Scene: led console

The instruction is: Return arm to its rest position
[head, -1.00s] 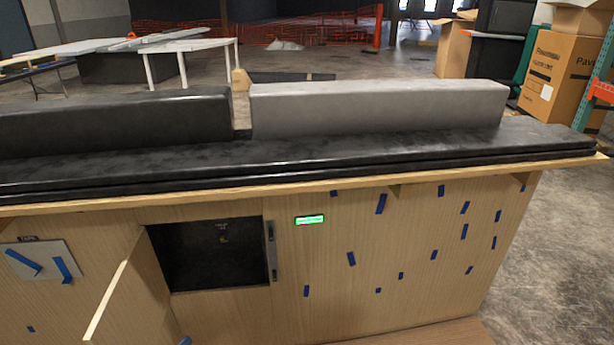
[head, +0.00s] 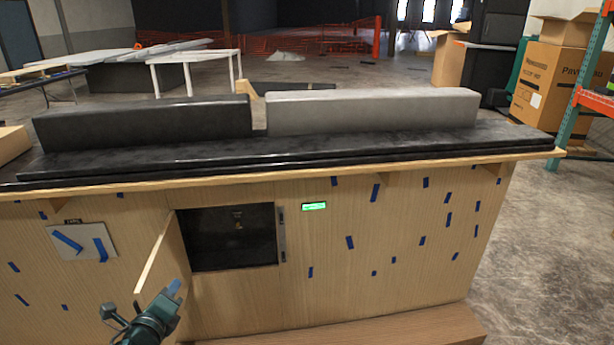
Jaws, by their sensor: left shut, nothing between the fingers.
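My left gripper (head: 174,288) shows at the bottom left in the head view, in front of the open cabinet door (head: 160,262). It is shut and holds nothing. I cannot tell whether it touches the door. The console (head: 380,240) is a wooden front with a dark opening (head: 228,238), and its door stands swung out to the left. A small green-lit display (head: 314,206) sits right of the opening. My right gripper is not in view.
A black countertop (head: 300,158) with a black and a grey raised block runs along the console. Blue tape pieces dot the front. A wooden step (head: 420,326) lies at its base. Bare floor (head: 545,250) is free at the right. Cardboard boxes (head: 553,85) stand behind.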

